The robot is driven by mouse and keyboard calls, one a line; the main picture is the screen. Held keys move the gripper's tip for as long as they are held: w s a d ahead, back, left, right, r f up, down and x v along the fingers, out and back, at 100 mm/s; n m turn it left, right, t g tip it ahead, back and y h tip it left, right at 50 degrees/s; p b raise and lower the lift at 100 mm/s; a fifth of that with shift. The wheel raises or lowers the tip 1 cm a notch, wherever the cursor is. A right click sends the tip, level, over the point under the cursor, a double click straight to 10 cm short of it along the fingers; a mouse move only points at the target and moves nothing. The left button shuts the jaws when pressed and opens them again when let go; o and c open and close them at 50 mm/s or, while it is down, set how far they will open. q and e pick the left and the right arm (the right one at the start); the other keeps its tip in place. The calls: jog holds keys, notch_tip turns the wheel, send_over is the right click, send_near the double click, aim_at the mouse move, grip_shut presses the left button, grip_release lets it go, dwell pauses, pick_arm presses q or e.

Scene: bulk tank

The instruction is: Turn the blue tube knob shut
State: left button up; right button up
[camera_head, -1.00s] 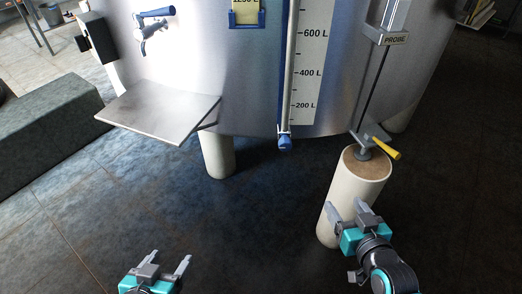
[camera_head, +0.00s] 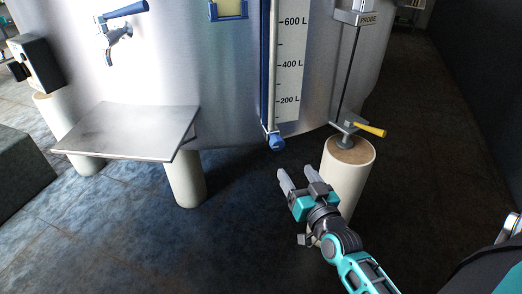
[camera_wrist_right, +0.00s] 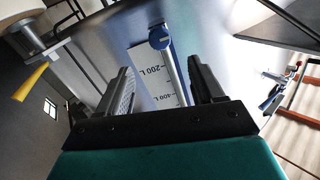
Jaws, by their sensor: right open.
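The blue tube knob (camera_head: 277,142) sits at the bottom end of the clear level tube (camera_head: 270,70), beside the litre scale on the steel tank. My right gripper (camera_head: 296,178) is open and empty, below the knob and apart from it. In the right wrist view the blue knob (camera_wrist_right: 159,38) shows beyond and between the two open fingers (camera_wrist_right: 162,85), near the top. My left gripper is not in the head view.
A yellow-handled valve (camera_head: 370,130) stands above a pale tank leg (camera_head: 347,170), just right of my right gripper. A steel shelf (camera_head: 130,130) juts out at left. A blue-handled tap (camera_head: 122,20) is above it. The floor ahead is clear.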

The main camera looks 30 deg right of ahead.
aim_at(279, 145)
jog(key=w+b, duration=0.1)
jog(key=w, duration=0.2)
jog(key=w+d+b, duration=0.1)
jog(key=w, duration=0.3)
jog(key=w+d+b, duration=0.1)
jog(key=w, duration=0.3)
jog(key=shift+w+d+f, duration=0.1)
jog(key=shift+w, duration=0.1)
jog(key=shift+w+d, duration=0.1)
jog(key=shift+w, duration=0.45)
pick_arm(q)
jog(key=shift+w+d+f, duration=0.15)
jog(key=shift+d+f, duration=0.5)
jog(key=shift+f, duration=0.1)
pick_arm(e)
jog(key=shift+w, duration=0.15)
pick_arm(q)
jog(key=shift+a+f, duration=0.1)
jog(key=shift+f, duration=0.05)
pick_arm(e)
jog(key=c, duration=1)
